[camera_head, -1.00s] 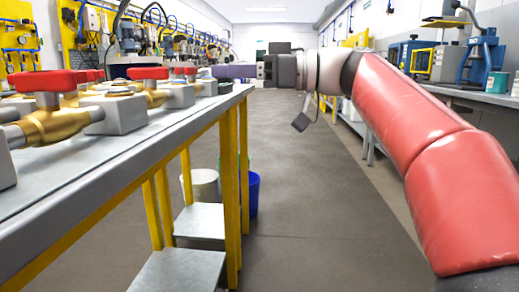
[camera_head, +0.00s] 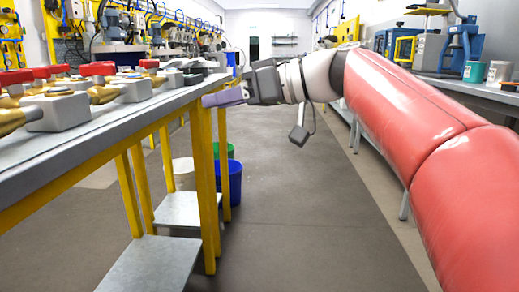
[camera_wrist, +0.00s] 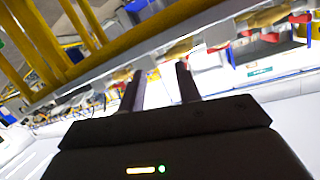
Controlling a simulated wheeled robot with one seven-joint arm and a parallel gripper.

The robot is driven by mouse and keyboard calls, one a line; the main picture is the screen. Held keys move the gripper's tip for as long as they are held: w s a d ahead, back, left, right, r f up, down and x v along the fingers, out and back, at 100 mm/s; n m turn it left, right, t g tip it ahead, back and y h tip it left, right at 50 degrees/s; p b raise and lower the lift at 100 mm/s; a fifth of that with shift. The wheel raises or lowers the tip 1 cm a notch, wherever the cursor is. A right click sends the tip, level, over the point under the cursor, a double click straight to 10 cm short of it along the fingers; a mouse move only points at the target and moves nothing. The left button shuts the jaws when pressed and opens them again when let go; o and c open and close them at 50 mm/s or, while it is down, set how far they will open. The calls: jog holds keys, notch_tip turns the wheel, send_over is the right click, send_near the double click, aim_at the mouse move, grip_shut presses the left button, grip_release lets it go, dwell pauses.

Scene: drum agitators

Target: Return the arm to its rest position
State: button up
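My arm (camera_head: 400,95), with red padded links, reaches in from the right side of the head view, pointing left. My gripper (camera_head: 208,99) is at its end, beside the near table's right edge, with its purple fingers pointing left. In the wrist view, the two dark fingers of my gripper (camera_wrist: 158,82) stand apart with nothing visible between them. That view is tilted and looks roughly upside down.
A grey table (camera_head: 75,145) with yellow legs and several red-handled brass valves (camera_head: 102,72) stands at left. A bench (camera_head: 465,92) runs along the right. The aisle floor (camera_head: 310,200) is clear.

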jog(key=s+d+f+m+t+h+p, duration=0.1)
jog(key=s+d+f+m+h+p, duration=0.3)
jog(key=s+d+f, duration=0.5)
jog(key=s+d+f+m+t+h+p, duration=0.1)
jog(key=s+d+f+m+h+p, duration=0.4)
jog(key=s+d+f+m+h, duration=0.3)
jog(key=s+d+f+h, duration=0.1)
jog(key=d+f, duration=0.3)
jog(key=f, duration=0.4)
jog(key=shift+s+m+h, duration=0.3)
jog(key=shift+m+h, duration=0.1)
jog(key=shift+h, duration=0.4)
